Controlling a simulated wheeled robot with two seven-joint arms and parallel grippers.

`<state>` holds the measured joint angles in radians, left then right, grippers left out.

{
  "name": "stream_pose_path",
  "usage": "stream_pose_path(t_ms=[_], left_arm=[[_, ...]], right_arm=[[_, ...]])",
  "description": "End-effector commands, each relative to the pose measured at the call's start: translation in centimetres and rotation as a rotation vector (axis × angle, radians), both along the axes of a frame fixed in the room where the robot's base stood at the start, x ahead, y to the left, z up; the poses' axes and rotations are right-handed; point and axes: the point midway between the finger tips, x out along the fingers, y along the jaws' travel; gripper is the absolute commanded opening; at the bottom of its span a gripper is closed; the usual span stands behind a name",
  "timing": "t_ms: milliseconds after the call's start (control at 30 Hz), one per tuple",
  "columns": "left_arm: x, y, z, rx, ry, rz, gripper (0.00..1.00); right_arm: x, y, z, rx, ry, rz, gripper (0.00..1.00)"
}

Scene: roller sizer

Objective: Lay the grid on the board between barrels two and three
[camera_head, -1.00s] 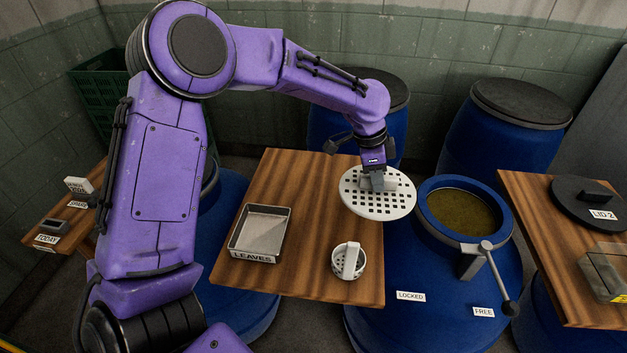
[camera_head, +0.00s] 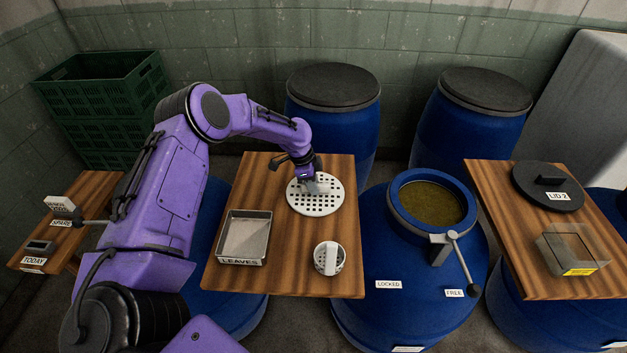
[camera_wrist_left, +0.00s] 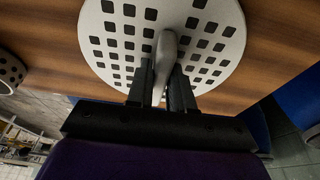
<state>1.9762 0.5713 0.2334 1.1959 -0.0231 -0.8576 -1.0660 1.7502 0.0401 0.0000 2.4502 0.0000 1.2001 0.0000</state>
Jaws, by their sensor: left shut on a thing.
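The grid is a round white disc with square holes (camera_head: 321,202). It is over the back right part of the wooden board (camera_head: 283,281) beside the open barrel. My left gripper (camera_head: 311,187) is shut on the grid's raised grey handle. In the left wrist view the two dark fingers (camera_wrist_left: 164,90) close on the handle, and the grid (camera_wrist_left: 216,28) spreads out above the wood. I cannot tell whether the grid touches the board or hangs just above it. My right gripper is not in view.
A metal tray marked LEAVES (camera_head: 245,236) and a white perforated cup (camera_head: 329,258) stand on the same board. The open blue barrel (camera_head: 388,240) has a lever on its rim. Another board (camera_head: 500,215) at right holds LID 2 (camera_head: 536,196) and a clear-sided box (camera_head: 572,249).

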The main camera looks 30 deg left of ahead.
Motion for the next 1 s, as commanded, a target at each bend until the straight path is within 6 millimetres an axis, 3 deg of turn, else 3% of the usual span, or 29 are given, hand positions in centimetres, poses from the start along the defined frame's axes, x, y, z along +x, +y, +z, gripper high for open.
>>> stream_pose_path(t_ms=[267,300,367,700,767,1000], left_arm=[[0.1,-0.1,-0.4,0.0,-0.002,-0.001,0.0],[0.0,-0.1,-0.3,0.0,-0.002,-0.001,0.28],[0.0,-0.1,-0.3,-0.001,-0.001,-0.001,0.47],[0.1,-0.1,0.4,0.0,-0.002,-0.001,0.47],[0.0,0.1,0.8,-0.001,-0.004,0.0,0.47],[-0.8,1.5,6.4,-0.001,-0.007,-0.001,0.47]], right_arm=[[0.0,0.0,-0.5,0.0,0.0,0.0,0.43],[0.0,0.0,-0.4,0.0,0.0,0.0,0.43],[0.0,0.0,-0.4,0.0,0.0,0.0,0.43],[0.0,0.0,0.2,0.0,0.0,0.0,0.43],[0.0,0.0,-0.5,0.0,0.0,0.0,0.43],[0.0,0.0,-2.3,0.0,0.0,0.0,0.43]])
